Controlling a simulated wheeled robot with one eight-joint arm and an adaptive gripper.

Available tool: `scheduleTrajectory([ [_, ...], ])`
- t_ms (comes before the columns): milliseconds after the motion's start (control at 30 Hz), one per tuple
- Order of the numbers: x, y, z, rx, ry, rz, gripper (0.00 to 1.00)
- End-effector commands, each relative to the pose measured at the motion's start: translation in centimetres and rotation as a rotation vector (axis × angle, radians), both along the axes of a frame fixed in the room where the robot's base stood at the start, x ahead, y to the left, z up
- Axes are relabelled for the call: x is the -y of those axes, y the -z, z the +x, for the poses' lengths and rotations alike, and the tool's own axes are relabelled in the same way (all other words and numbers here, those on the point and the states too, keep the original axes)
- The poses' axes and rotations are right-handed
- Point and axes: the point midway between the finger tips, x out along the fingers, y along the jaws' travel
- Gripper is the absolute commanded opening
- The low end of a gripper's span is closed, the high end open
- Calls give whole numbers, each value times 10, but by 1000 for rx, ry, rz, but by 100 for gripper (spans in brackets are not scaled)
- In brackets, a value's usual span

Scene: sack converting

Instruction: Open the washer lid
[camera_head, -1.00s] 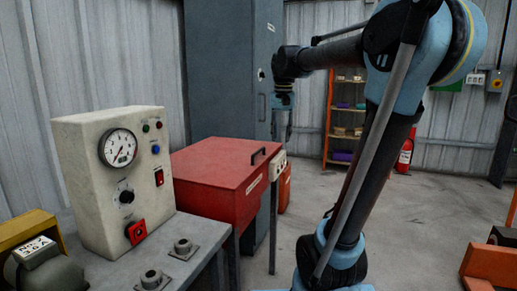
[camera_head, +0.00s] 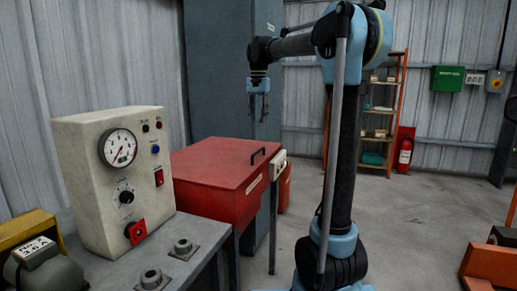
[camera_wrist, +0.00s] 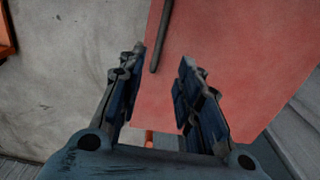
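The washer (camera_head: 215,203) is a red box on legs in the middle of the head view. Its flat red lid (camera_head: 210,160) lies shut on top. A dark bar handle (camera_head: 258,156) stands at the lid's right edge. My gripper (camera_head: 258,116) hangs above the handle, pointing down, empty and apart from it. In the wrist view, my gripper (camera_wrist: 164,57) shows two spread fingers. The handle (camera_wrist: 162,35) appears beyond the fingertips, between their lines, with the red lid (camera_wrist: 235,60) to its right.
A cream control box (camera_head: 105,185) with a gauge stands on a grey bench left of the washer. A tall grey-blue cabinet (camera_head: 220,70) rises behind it. A shelf (camera_head: 380,120) and red extinguisher (camera_head: 404,152) stand at the back.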

Motion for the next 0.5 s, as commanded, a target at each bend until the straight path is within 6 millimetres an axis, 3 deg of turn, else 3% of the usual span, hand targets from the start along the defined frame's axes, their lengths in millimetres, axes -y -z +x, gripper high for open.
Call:
scheduleTrajectory([
  [500,0,92,0,0,-1,0,32],
])
